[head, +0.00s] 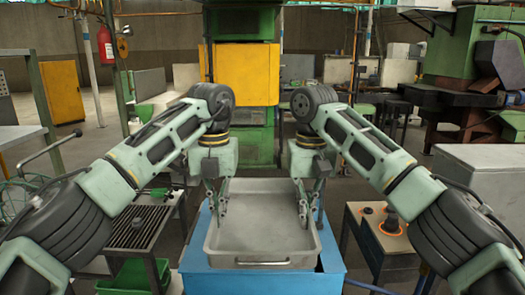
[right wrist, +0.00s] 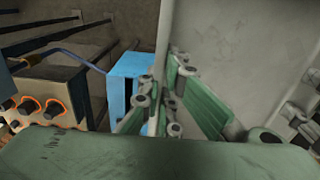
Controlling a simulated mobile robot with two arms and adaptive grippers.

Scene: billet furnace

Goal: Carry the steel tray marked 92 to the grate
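The grey steel tray (head: 262,225) rests level on a blue stand (head: 262,284); no number shows on it. My left gripper (head: 219,205) points down at the tray's left wall, with its fingers close to the rim. My right gripper (head: 308,210) is likewise at the right wall. In the right wrist view, the right gripper's green fingers (right wrist: 168,100) lie close on both sides of the pale tray wall (right wrist: 235,50). Whether either gripper is clamped or only around the wall is not clear. The dark slatted grate (head: 138,225) tops a small table left of the stand.
A green bin (head: 132,275) is under the grate. A yellow-fronted green machine (head: 245,74) stands behind the tray.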

